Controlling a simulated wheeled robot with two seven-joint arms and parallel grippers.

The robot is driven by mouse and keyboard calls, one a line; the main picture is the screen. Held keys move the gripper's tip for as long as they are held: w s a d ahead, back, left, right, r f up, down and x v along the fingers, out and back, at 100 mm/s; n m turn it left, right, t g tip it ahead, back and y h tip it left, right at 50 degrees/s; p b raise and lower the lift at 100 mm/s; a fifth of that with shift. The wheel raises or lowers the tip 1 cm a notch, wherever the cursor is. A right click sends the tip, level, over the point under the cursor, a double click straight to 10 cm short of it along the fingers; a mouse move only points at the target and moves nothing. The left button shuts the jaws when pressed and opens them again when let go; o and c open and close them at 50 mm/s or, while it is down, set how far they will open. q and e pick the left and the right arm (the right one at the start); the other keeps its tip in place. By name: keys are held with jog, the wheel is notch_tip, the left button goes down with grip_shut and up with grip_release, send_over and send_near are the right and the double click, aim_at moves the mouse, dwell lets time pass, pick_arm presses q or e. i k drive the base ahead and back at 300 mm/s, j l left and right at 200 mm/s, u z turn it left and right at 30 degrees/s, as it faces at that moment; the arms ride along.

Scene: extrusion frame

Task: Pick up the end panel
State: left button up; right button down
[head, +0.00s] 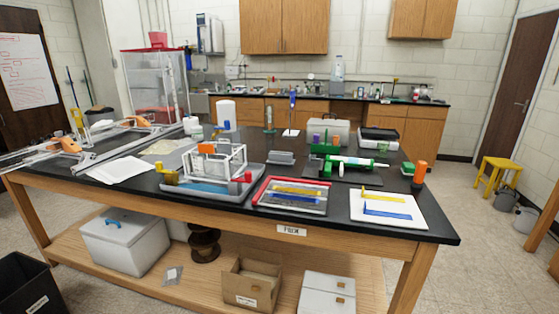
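No part is plainly recognisable as the end panel. A small white open frame (222,160) stands on a grey-blue tray (190,188) on the black-topped table. Orange, gold, red and blue pieces sit on or around the frame. A red-edged tray (262,186) right of it holds flat yellow (298,191) and blue (294,199) strips. A white board (410,219) near the right front corner carries a blue strip (386,212) and a yellow strip (385,198). Neither of my grippers is in view.
Long grey rails with orange parts (68,145) lie at the table's left. A green and white device (350,162) stands right of centre, with an orange-topped bottle (419,172) beyond it. The table's front right corner is bare.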

aim_at(205, 162)
jog(key=i, duration=0.2)
jog(key=i+l+u, duration=0.15)
jog(key=i+u, duration=0.3)
jog(key=i+l+u, duration=0.2)
jog(key=u, duration=0.25)
jog(key=i+l+u, duration=0.25)
jog(key=l+u, duration=0.15)
